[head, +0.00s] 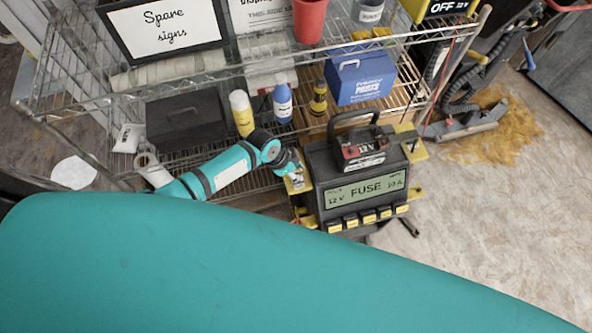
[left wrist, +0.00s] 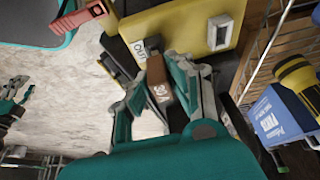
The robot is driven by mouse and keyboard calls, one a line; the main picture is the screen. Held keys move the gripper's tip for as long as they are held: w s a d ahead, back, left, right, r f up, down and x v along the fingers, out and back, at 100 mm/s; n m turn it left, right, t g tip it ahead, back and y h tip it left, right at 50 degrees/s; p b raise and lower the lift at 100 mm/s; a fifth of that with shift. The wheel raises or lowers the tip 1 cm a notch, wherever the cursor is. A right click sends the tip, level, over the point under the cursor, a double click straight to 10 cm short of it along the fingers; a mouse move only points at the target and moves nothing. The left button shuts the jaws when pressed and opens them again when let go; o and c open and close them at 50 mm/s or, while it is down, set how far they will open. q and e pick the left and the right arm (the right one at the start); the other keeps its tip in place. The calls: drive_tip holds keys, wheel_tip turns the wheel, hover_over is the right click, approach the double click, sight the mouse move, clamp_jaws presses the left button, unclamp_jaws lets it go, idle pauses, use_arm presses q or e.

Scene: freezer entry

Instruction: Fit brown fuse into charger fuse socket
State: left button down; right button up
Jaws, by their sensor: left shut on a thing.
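The brown fuse (left wrist: 160,84), with a pale number on its face, is held between the fingers of my left gripper (left wrist: 163,85) in the left wrist view. In the head view the left gripper (head: 297,178) is at the left side of the dark charger (head: 325,165), whose display reads FUSE, 12 V, 10 A. The fuse cannot be made out there. In the left wrist view the fuse's far end is close to a dark part beside an OUT label (left wrist: 141,50); contact and the socket opening cannot be told. Teal-and-dark finger-like parts (left wrist: 12,105) at the left edge may be my right gripper.
A battery (head: 361,150) stands on the charger. Behind is a wire shelf with a blue parts box (head: 359,76), a blue bottle (head: 283,103), a yellow bottle (head: 241,113) and a dark box (head: 186,120). The floor (head: 500,230) at right is open, with a brown spill (head: 505,130).

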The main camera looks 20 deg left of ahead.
use_arm(q)
drive_tip(key=shift+f+b, duration=0.65)
drive_tip(key=shift+f, duration=0.2)
drive_tip(key=c, duration=1.1)
unclamp_jaws()
drive_tip(key=v, duration=1.2)
drive_tip(key=shift+a+f, duration=0.1)
